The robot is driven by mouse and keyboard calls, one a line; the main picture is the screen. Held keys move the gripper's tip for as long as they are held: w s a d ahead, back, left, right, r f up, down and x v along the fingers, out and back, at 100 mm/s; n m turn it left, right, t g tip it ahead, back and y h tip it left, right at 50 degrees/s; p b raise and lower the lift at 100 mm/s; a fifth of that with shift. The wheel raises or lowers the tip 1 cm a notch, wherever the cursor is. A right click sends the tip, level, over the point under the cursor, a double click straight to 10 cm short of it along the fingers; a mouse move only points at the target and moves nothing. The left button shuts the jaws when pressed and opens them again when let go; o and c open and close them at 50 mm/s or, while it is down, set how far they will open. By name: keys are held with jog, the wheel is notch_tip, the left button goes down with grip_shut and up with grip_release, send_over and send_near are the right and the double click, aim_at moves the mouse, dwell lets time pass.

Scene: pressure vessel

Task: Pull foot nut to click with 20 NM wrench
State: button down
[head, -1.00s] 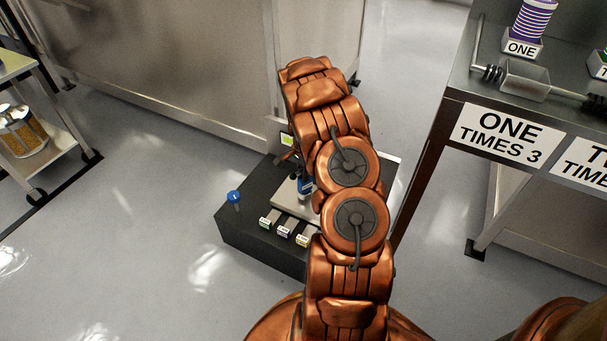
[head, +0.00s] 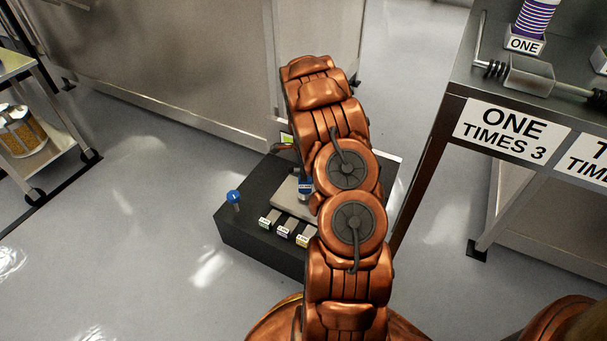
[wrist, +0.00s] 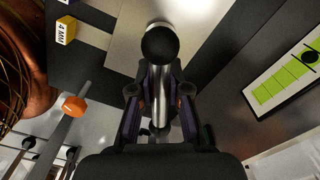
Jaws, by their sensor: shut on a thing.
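In the wrist view my gripper (wrist: 159,92) is shut on a bright metal shaft (wrist: 160,112) with a round black end (wrist: 159,43), which looks like the wrench. The shaft runs between the two fingers, above a pale plate (wrist: 122,45). In the head view my copper arm hides the gripper. A small upright piece with a blue label (head: 305,187) shows beside the arm, over the plate; its text is too small to read. I cannot make out the foot nut in either view.
A dark block (head: 250,240) on the floor carries a blue-topped post (head: 234,197) and small labelled boxes (head: 284,232). A panel with green bars (wrist: 288,85) is at right in the wrist view. A metal table (head: 450,110) stands right, a cart (head: 45,160) left.

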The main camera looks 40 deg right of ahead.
jog(key=m, duration=0.4)
jog(key=shift+w+d+m, duration=0.1)
jog(key=shift+m, duration=0.3)
jog(key=shift+r+p, duration=1.05)
jog(key=shift+r, duration=2.55)
